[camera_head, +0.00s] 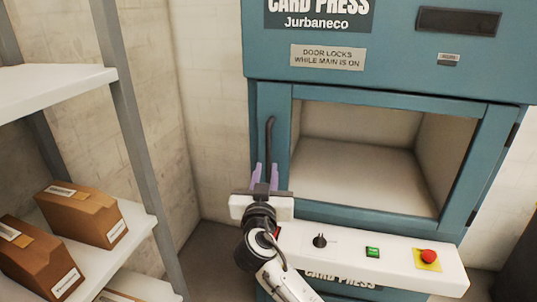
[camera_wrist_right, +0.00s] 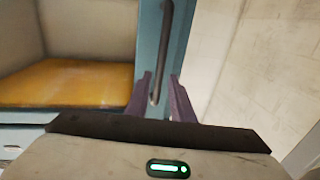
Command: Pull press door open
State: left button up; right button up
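The teal press door (camera_head: 462,160) has a large window and a dark vertical bar handle (camera_head: 269,140) on its left side. The door looks shut. My right gripper (camera_head: 267,170) is at the handle's lower end, with its purple fingers pointing up, one on each side of the bar. In the right wrist view the handle (camera_wrist_right: 166,40) runs down between the two fingertips (camera_wrist_right: 161,80), which stand apart with gaps. The exact contact is hard to see. My left gripper is not in view.
Below the door a white control panel (camera_head: 390,258) carries a black knob (camera_head: 320,241), a green switch (camera_head: 372,252) and a red button (camera_head: 428,256). A shelf rack with brown boxes (camera_head: 80,212) stands at the left. Bare wall and floor lie between.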

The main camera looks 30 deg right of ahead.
aim_at(268, 157)
jog(key=p+x, duration=0.1)
jog(key=x, duration=0.7)
jog(key=shift+w+d, duration=0.25)
jog(key=shift+w, duration=0.05)
grip_shut()
